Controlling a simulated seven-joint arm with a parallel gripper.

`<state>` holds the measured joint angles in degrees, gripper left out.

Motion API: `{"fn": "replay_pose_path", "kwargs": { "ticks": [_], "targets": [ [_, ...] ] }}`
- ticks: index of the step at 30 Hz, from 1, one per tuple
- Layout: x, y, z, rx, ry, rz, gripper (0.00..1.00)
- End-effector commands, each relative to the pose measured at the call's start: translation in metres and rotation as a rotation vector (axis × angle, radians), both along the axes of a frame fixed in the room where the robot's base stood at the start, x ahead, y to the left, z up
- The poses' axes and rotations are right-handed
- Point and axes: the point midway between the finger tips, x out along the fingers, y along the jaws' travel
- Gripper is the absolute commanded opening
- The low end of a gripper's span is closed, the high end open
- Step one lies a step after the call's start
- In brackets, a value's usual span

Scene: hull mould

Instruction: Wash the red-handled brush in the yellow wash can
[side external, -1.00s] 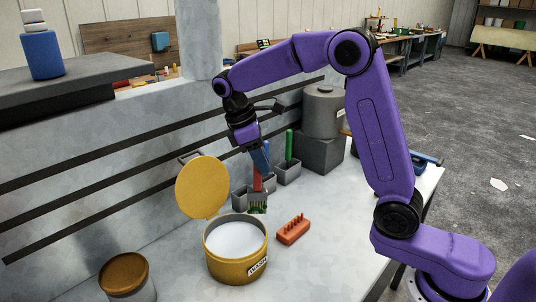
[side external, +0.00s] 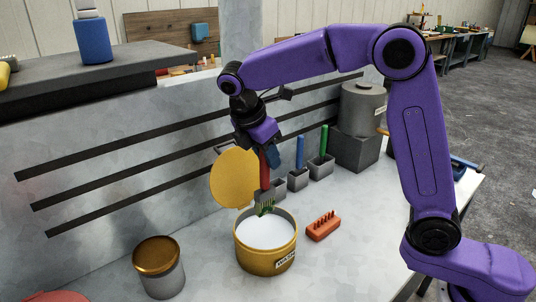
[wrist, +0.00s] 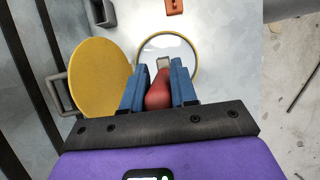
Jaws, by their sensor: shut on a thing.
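My gripper (side external: 267,157) is shut on the red handle of the brush (side external: 264,176), which hangs with its bristles down. The green-tinged bristles are at the rim of the yellow wash can (side external: 265,263), over its white liquid; I cannot tell if they touch it. The can is open, and its round yellow lid (side external: 232,178) stands upright behind it. In the wrist view, the blue fingers (wrist: 159,88) clasp the red handle (wrist: 158,94), with the can (wrist: 167,37) beyond and the lid (wrist: 100,75) at left.
Grey holders with a blue-handled brush (side external: 300,152) and a green-handled brush (side external: 323,141) stand behind the can. An orange pegged block (side external: 323,226) lies to its right. A copper-lidded can (side external: 158,268) stands at left. A grey drum (side external: 362,108) sits on a block behind.

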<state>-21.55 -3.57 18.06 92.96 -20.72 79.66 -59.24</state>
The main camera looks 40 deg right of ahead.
Motion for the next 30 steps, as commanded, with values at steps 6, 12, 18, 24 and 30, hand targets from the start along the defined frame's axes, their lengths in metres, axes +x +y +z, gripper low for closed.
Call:
{"fn": "replay_pose_path", "kwargs": {
  "ticks": [6, 12, 18, 24, 30],
  "targets": [
    [0.000, 0.000, -0.014, -0.001, 0.002, 0.000, 0.00],
    [0.000, 0.000, -0.031, -0.002, 0.003, 0.000, 0.00],
    [0.000, 0.000, -0.049, -0.002, 0.002, 0.000, 0.00],
    [0.000, 0.000, -0.066, -0.002, 0.003, 0.000, 0.00],
    [-0.001, 0.000, -0.083, -0.001, 0.003, 0.000, 0.00]
  ]
}}
